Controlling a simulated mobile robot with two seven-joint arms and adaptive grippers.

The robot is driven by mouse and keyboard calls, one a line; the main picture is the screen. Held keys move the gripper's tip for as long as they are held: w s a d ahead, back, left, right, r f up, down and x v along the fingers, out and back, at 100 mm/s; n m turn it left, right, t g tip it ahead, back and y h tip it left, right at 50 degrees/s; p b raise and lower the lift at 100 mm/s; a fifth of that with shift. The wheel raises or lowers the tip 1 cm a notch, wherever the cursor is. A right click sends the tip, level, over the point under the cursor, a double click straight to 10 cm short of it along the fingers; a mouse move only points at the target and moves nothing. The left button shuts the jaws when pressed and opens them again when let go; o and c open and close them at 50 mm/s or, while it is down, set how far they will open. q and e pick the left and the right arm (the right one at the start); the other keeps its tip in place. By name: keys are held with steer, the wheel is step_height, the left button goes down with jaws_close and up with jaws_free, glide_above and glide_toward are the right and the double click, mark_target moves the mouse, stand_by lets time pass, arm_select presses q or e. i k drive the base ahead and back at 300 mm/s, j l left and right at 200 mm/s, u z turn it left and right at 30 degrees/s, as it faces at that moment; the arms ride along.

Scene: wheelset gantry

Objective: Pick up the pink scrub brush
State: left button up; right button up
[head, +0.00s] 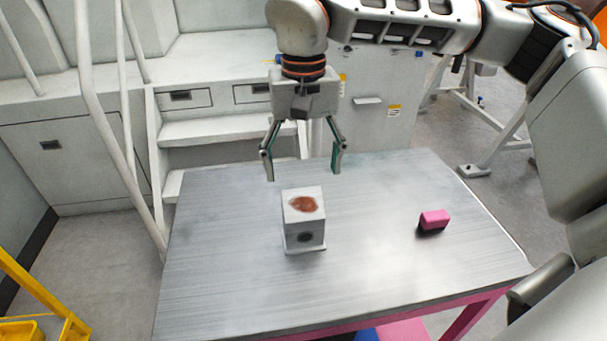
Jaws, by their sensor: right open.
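The pink scrub brush (434,220) lies on the right part of the grey metal table (225,260). Its top is pink and its underside is dark. My right gripper (304,172) is open and empty, with its fingers pointing down. In the picture it hangs above and behind a white block, well to the left of the brush and apart from it. My left gripper is not in the head view.
The white block (305,230) with a reddish-brown patch on top and a dark round spot on its front stands mid-table. The table is otherwise clear. Grey steps (215,132) and cabinets stand behind. A yellow frame (45,300) is at lower left.

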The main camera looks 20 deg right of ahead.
mark_target(434, 221)
steer(key=k, duration=1)
